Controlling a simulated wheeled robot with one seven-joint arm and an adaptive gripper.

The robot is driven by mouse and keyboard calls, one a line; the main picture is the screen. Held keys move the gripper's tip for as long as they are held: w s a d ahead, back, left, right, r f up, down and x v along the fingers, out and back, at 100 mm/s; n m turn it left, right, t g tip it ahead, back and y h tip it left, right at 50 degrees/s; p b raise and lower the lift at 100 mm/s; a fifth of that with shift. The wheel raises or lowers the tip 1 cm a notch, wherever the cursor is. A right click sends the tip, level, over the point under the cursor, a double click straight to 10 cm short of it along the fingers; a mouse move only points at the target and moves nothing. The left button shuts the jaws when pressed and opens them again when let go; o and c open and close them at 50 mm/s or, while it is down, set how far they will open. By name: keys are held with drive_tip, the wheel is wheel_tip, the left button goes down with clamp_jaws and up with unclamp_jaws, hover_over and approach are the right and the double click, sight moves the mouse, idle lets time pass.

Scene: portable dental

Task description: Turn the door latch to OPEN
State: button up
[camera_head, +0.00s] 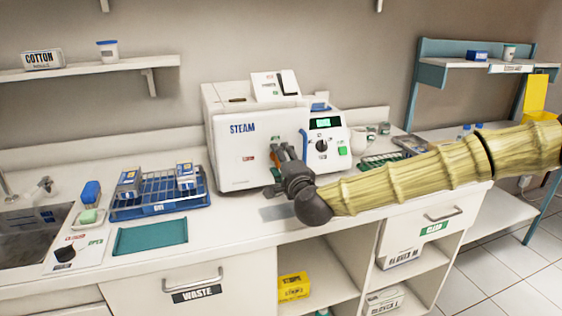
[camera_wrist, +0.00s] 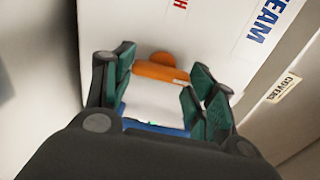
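The steam sterilizer (camera_head: 235,160) is a white box with a blue STEAM label, standing on the counter. Its door face (camera_wrist: 190,30) fills the upper middle of the wrist view, turned sideways. An orange latch handle (camera_wrist: 160,72) with a rounded end lies between my gripper's teal finger pads in that view. My gripper (camera_head: 288,152) is in front of the door and hides most of the latch in the head view. The fingers (camera_wrist: 162,95) are apart, one on each side of the orange piece; firm contact cannot be told. A red label and a green label show near the latch.
A control panel with a black knob (camera_head: 321,145) and green button is right of the door. A blue rack (camera_head: 160,207) with packs and a teal mat (camera_head: 150,237) are on the left counter. A grey plate lies below my gripper.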

drive_tip(key=o, duration=0.3)
drive_tip(key=shift+o, duration=0.2)
drive_tip(key=v, duration=1.2)
